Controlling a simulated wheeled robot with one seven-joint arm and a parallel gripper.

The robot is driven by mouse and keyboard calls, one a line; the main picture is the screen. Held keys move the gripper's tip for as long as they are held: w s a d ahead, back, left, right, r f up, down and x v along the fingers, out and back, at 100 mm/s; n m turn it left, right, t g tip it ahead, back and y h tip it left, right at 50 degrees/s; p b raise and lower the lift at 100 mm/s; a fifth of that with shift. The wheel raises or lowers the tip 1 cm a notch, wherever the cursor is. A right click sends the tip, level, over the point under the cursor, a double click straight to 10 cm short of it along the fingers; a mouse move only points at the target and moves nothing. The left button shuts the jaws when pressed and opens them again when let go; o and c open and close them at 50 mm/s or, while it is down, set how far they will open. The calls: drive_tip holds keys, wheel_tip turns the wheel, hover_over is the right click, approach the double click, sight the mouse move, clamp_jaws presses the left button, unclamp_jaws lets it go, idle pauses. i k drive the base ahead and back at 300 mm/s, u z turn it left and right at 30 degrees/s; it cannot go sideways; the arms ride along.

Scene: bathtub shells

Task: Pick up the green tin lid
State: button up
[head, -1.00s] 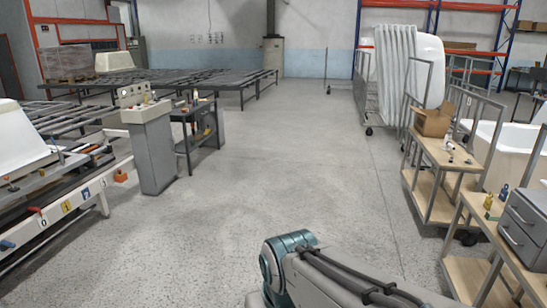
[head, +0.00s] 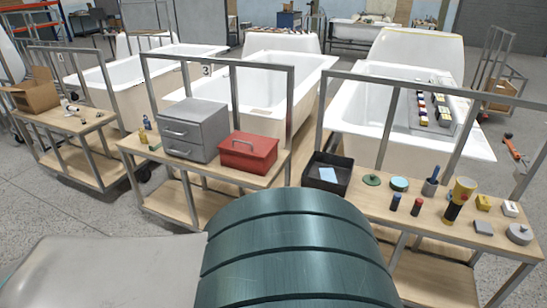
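A small round dark green piece (head: 372,180), with what looks like a knob on top, lies on the right-hand wooden trolley (head: 345,193); it looks like the green tin lid. Just right of it stands a low round teal-green tin (head: 399,184). A black open bin (head: 327,174) with a light blue piece inside is to the left of the green lid. My gripper is not in view; only a large teal and grey part of my arm shows in front, below the trolleys.
A red toolbox (head: 249,151) and grey drawers (head: 193,130) stand on the middle trolley. Metal frames and white bathtubs (head: 405,110) stand behind.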

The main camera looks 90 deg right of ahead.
sight(372, 179)
drive_tip(key=z, duration=4.35)
drive_tip(key=i, duration=1.65)
